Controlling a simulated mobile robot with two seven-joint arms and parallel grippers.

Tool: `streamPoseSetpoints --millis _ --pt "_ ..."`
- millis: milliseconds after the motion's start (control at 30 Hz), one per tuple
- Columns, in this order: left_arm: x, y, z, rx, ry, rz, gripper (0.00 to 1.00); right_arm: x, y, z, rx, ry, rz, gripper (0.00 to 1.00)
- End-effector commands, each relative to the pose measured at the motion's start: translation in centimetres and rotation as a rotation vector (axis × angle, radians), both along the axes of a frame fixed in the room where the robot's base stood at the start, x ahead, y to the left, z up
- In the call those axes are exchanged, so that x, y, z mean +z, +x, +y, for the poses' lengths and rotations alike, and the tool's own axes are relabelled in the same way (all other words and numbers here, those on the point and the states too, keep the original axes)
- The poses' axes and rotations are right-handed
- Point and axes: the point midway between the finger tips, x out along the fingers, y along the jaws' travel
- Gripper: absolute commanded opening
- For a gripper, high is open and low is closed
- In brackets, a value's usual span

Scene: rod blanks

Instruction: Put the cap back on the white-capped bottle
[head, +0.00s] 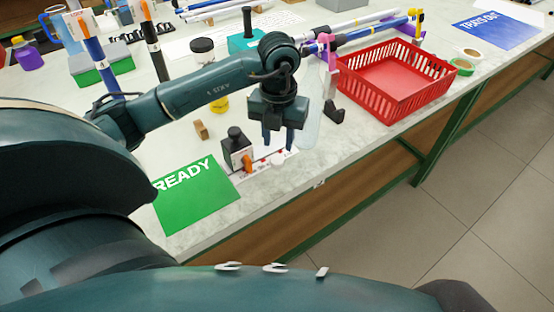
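My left gripper (278,140) points down above the front edge of the bench, its two fingers apart with nothing visible between them. Beneath it lies a white sheet with red marks (268,164); a small pale round item (278,158) on it may be a cap, but it is too small to be sure. A dark bottle with a black top and an orange tag (236,152) stands left of the gripper. A purple bottle with a greyish top (27,57) stands at the far left. I cannot clearly make out a white-capped bottle. My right gripper is out of view.
A red basket (395,82) stands right of the gripper, with a pink stand (328,50) beside it. A green READY card (195,195) lies front left. A small wooden block (201,130) and a yellow jar (219,104) are behind. A blue card (497,30) lies far right.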

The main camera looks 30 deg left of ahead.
Motion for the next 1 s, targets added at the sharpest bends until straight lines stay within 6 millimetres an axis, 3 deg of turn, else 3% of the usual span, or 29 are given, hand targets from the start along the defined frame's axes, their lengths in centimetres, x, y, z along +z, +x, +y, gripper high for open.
streamPoseSetpoints --millis 233,600,1000 --pt "-0.4 -0.1 0.0 0.0 -0.001 0.003 0.34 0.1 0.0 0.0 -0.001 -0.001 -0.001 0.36" --pt "-5.0 -0.5 0.0 -0.001 0.0 0.001 0.34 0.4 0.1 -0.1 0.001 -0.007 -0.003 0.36" --pt "-5.2 -0.5 0.0 -0.001 0.0 0.0 0.32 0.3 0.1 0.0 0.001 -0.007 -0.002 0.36"
